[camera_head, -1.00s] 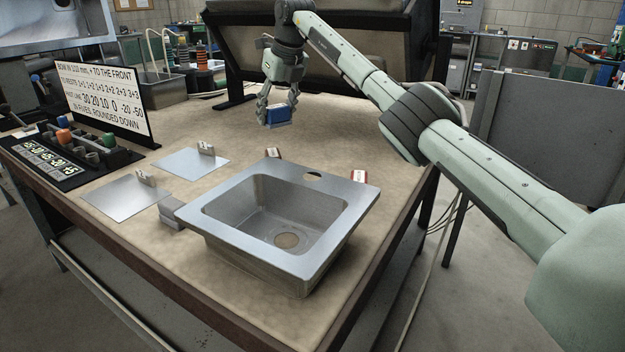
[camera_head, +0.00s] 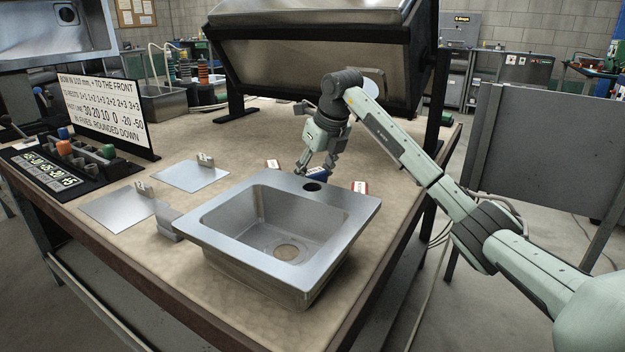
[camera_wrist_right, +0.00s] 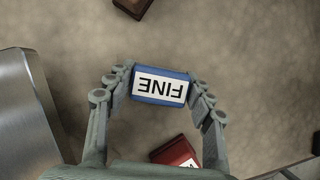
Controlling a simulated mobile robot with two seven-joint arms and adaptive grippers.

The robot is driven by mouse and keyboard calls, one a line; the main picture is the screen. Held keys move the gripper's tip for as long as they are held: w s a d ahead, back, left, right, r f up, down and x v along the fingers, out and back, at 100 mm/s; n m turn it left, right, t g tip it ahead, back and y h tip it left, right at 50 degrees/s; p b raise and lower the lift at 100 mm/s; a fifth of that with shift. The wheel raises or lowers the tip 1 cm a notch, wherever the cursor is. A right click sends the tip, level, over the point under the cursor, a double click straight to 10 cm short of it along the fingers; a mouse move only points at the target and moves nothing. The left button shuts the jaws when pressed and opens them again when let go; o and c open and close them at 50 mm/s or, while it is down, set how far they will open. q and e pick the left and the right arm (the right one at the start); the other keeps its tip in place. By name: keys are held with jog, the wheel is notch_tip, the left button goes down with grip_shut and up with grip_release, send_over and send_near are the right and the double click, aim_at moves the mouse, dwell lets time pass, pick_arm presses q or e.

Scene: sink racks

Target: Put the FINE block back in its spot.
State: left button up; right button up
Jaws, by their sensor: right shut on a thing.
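The FINE block (camera_wrist_right: 161,86) is blue with a white label, which reads upside down in the right wrist view. My right gripper (camera_wrist_right: 160,98) is shut on it, one finger at each end. In the head view the right gripper (camera_head: 318,168) is low behind the sink's back rim, and the blue block (camera_head: 318,172) shows between the fingers, partly hidden. My left gripper is not in view.
The steel sink (camera_head: 225,225) stands just in front of the gripper. Two thin metal plates (camera_head: 118,210) (camera_head: 190,178) lie to its left. A sign board (camera_head: 105,110) and a rack of coloured knobs (camera_head: 65,165) are at the far left. A large tilted panel (camera_head: 320,60) stands behind.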

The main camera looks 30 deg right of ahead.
jog(key=shift+f, duration=0.4)
jog(key=shift+f, duration=0.1)
jog(key=o, duration=1.1)
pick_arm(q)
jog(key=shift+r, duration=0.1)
pick_arm(e)
jog(key=shift+r, duration=0.2)
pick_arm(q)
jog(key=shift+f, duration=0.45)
pick_arm(e)
jog(key=v, duration=1.1)
jog(key=shift+s+r, duration=0.2)
jog(key=shift+r, duration=0.15)
